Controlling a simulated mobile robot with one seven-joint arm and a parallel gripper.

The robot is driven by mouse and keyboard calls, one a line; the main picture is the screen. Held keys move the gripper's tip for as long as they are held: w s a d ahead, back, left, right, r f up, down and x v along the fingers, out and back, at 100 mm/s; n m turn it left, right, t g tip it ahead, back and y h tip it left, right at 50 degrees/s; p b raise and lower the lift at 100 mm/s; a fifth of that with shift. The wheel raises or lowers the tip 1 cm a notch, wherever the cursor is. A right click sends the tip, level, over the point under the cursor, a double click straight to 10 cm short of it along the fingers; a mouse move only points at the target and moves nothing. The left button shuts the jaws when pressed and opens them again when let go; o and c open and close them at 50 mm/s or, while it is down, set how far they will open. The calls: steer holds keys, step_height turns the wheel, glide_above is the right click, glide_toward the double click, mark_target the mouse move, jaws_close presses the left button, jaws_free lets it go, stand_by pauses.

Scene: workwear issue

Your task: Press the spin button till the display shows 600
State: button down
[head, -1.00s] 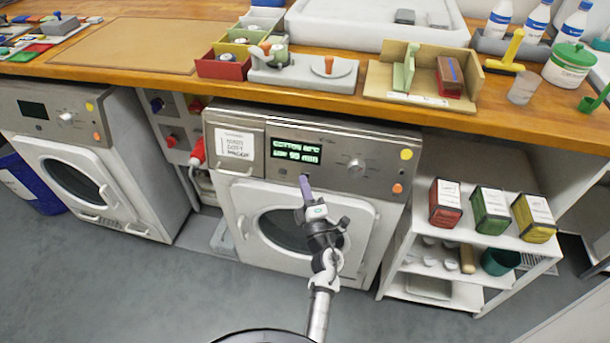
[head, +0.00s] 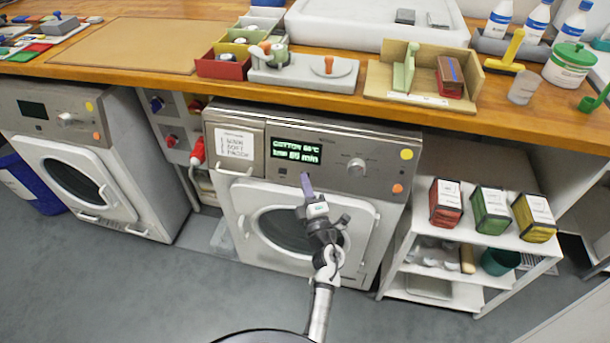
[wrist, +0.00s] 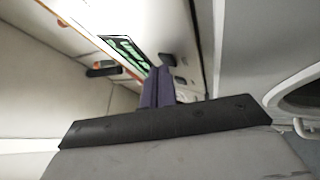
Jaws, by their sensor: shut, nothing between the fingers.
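The washer (head: 385,205) under the bench has a lit green display (head: 296,151) with two lines of text. The top line appears to read COTTON and a temperature, the lower one a time in min; I see no clear 600. My gripper (head: 306,179) is shut and empty, its purple fingertips at the panel just below the display. In the wrist view the fingers (wrist: 158,88) point at the panel, close to the display (wrist: 126,53). Small dark buttons (wrist: 168,60) sit beside them. I cannot tell which is spin, or whether the tips touch one.
A round knob (head: 356,167) and yellow and orange dots are right of the display. The detergent drawer (head: 235,145) is on its left. A second washer (head: 72,150) stands left. A shelf with red, green and yellow boxes (head: 490,212) stands right. The floor in front is clear.

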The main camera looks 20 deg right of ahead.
steer(key=shift+w+d, duration=0.1)
steer(key=shift+w, duration=0.05)
stand_by(0.5)
steer(key=shift+s+a+r, duration=0.2)
steer(key=shift+s+a, duration=0.25)
steer(key=shift+s, duration=0.15)
steer(key=shift+p, duration=0.3)
steer(key=shift+s+a+r+p, duration=0.35)
steer(key=shift+s+a, duration=0.3)
steer(key=shift+s, duration=0.35)
steer(key=shift+s+a+r+p, duration=0.2)
steer(key=shift+s+a+r, duration=0.2)
steer(key=shift+s+a, duration=0.45)
steer(key=shift+s+d, duration=0.1)
steer(key=shift+d, duration=0.05)
